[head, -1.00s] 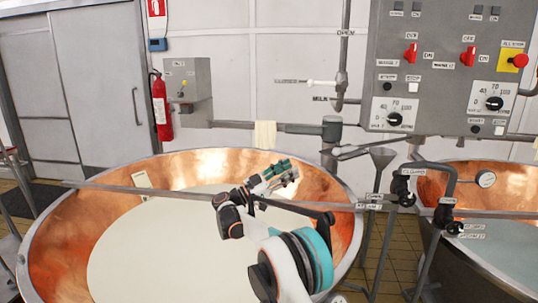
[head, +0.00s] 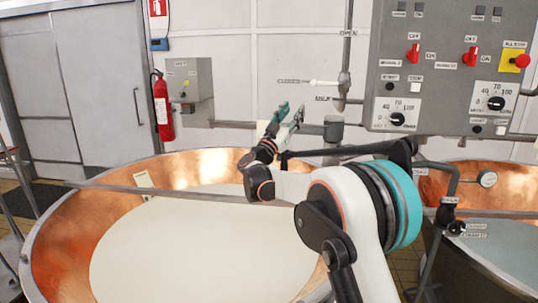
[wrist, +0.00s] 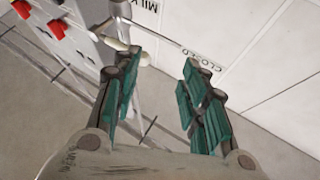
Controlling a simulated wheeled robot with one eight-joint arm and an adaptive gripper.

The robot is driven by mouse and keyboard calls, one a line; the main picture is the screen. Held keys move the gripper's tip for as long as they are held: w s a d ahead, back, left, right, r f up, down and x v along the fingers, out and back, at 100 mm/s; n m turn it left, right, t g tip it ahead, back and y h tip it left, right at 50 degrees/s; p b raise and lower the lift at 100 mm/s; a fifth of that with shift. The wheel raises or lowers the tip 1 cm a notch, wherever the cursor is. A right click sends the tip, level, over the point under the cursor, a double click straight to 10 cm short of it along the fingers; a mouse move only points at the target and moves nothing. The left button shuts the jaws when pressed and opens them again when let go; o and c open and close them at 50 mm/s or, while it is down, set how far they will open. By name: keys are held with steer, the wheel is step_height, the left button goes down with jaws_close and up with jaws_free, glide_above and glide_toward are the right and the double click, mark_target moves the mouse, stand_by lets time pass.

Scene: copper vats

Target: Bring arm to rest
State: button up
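My gripper (head: 290,112) is raised above the far rim of the large copper vat (head: 60,243), in front of the white wall. It points up and away from me in the head view. In the wrist view my gripper (wrist: 158,85) shows its two teal-padded fingers spread apart with nothing between them. The vat holds a pale, creamy liquid (head: 170,250). My arm reaches in from the lower right and hides part of the vat's right side.
A grey control panel (head: 445,100) with red switches and dials hangs at the upper right. A milk valve lever (head: 325,83) sits on the wall pipe. A second vat (head: 500,255) stands at the right. A metal bar (head: 170,194) crosses the large vat. A red extinguisher (head: 162,105) hangs at the left.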

steer(key=s+r+n+t+y, duration=0.3)
steer(key=s+r+n+y, duration=0.4)
steer(key=y, duration=0.4)
steer(key=s+f+n+g+y, duration=0.25)
steer(key=s+n+y, duration=0.2)
steer(key=s, duration=0.35)
steer(key=s+d+f+g, duration=0.4)
steer(key=s+f, duration=0.6)
steer(key=s, duration=0.3)
steer(key=s+d+f+m+g+h, duration=0.1)
steer(key=s+d+f+g, duration=0.3)
steer(key=s+f, duration=0.6)
steer(key=s+d+f+m+g, duration=0.1)
steer(key=s+d+f+g, duration=0.3)
steer(key=s+f, duration=0.6)
steer(key=s+g, duration=0.1)
steer(key=s, duration=0.6)
steer(key=shift+s+d+f, duration=0.2)
steer(key=shift+s+f, duration=0.05)
steer(key=shift+m, duration=0.25)
steer(key=shift+c, duration=0.8)
steer(key=shift+d, duration=0.15)
